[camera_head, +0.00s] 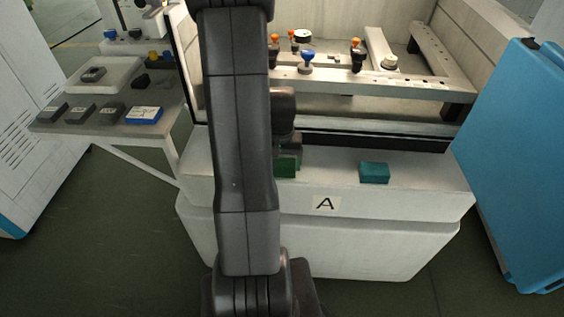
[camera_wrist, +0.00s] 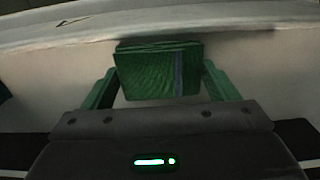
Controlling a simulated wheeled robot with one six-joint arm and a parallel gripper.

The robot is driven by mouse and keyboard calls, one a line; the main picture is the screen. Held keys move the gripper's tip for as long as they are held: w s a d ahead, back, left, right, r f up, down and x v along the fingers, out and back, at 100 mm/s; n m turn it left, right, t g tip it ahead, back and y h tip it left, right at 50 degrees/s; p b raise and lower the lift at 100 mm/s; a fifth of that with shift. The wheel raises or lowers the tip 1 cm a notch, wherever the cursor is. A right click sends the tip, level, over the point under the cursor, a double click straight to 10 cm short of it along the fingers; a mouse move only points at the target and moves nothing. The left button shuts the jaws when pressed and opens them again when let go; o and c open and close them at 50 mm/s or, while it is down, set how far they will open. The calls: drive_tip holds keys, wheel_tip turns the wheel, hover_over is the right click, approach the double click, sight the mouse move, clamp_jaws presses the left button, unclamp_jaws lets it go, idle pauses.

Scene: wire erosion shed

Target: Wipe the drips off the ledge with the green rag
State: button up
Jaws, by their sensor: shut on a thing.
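The green rag (camera_head: 287,167) is a folded block on the pale ledge (camera_head: 325,172) at the front of the machine, partly hidden by my arm in the head view. In the wrist view the green rag (camera_wrist: 160,70) has a blue-grey stripe near its right side. My gripper (camera_wrist: 160,85) is shut on it, with a green finger at each side. The rag appears at or just above the ledge; I cannot tell if it touches. I cannot make out any drips on the ledge.
A teal block (camera_head: 374,172) lies on the ledge right of the rag. An "A" label (camera_head: 325,203) is on the ledge's front. Behind is the open machine with clamps on a rail (camera_head: 360,80). A side table (camera_head: 90,130) stands left, a blue panel (camera_head: 515,160) right.

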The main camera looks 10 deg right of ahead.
drive_tip(key=r, duration=0.2)
drive_tip(key=r+p, duration=0.1)
drive_tip(key=shift+s+d+r, duration=0.1)
drive_tip(key=shift+d, duration=0.15)
drive_tip(key=shift+r+p, duration=0.6)
drive_tip(key=shift+r, duration=0.1)
drive_tip(key=shift+r+p, duration=1.15)
drive_tip(key=shift+r, duration=0.4)
drive_tip(key=shift+a, duration=0.1)
